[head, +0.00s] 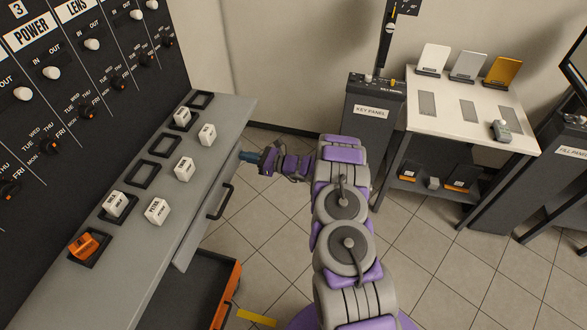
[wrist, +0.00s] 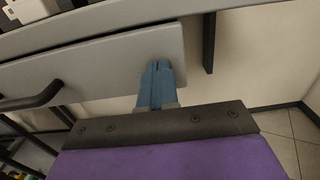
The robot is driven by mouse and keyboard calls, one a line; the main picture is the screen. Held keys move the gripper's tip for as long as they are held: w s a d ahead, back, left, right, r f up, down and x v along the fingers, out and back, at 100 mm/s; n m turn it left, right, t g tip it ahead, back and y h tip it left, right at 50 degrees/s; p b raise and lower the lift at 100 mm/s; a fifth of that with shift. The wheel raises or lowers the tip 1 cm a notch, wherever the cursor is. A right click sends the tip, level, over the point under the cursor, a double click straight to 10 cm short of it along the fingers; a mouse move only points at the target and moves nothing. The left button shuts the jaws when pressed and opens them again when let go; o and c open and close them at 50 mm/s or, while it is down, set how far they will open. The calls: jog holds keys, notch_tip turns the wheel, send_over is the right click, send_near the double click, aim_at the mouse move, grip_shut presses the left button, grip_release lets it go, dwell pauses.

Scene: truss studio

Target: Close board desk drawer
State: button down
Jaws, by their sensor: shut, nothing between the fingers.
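The board desk (head: 215,165) runs along the left in the head view, under the black panel. Its grey drawer front (head: 195,232) shows below the desk edge, with a dark bar handle (head: 220,202). The drawer front also shows in the wrist view (wrist: 110,58), with its handle (wrist: 35,97) at left. I cannot tell how far the drawer stands out. My gripper (head: 243,156) is shut and empty, at the far end of the drawer front. In the wrist view its blue fingertips (wrist: 157,66) overlap the panel near its right end, touching or very close, right of the handle.
White blocks (head: 184,168) and an orange block (head: 84,246) sit on the desk top among black frames. An orange-edged case (head: 230,292) stands below the desk. The key panel stand (head: 370,130) and a white-topped table (head: 460,120) are at the right. Tiled floor (head: 440,250) is clear.

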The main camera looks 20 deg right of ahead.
jog(key=shift+w+a+r, duration=0.15)
jog(key=shift+w+a, duration=0.1)
jog(key=shift+w, duration=0.05)
jog(key=shift+a, duration=0.1)
jog(key=shift+r, duration=0.1)
jog(key=p+v, duration=0.1)
jog(key=v, duration=1.3)
jog(key=shift+f+p, duration=0.25)
jog(key=shift+p, duration=0.1)
